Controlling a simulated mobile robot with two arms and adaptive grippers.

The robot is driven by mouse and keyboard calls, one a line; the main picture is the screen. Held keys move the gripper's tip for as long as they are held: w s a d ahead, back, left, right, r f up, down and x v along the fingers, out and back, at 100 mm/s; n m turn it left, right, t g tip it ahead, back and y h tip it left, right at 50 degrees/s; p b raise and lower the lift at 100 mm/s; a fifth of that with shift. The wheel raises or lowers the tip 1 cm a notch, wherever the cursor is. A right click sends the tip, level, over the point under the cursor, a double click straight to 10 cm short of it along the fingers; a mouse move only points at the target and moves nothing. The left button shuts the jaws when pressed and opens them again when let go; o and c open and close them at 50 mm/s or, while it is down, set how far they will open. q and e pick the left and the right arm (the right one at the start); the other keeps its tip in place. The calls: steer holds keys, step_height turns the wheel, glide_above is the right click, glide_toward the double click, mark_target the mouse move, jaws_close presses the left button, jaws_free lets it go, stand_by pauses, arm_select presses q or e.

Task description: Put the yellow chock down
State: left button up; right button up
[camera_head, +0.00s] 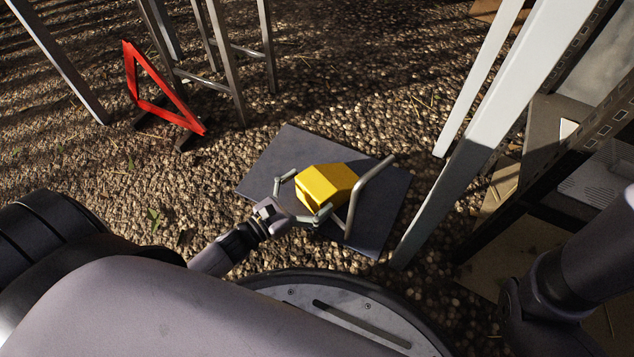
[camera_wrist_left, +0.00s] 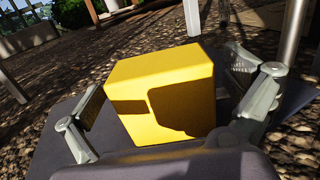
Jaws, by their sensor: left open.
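The yellow chock (camera_head: 327,185) rests on a dark grey mat (camera_head: 285,155) on the gravel, beside a bent metal handle. My left gripper (camera_head: 304,197) is open at the near left side of the chock, with one finger at each side of it. In the left wrist view the chock (camera_wrist_left: 165,95) stands between the spread fingers of my left gripper (camera_wrist_left: 168,112), with a gap visible at each side. The chock's underside is hidden. My right gripper is not in view; only part of my right arm shows at the right edge.
A metal handle (camera_head: 367,190) rises from the mat just right of the chock. A red warning triangle (camera_head: 160,95) stands at upper left near metal legs (camera_head: 225,60). A pale metal post (camera_head: 480,130) and a shelf-like frame stand at right. Open gravel lies left of the mat.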

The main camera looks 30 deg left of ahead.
arm_select(q)
steer(key=p+v, duration=0.3)
steer(key=v, duration=0.5)
steer(key=shift+s+a+r, duration=0.1)
steer(key=shift+s+a, duration=0.05)
steer(key=shift+s, duration=0.05)
steer(key=shift+s+a, duration=0.25)
steer(key=shift+s, duration=0.3)
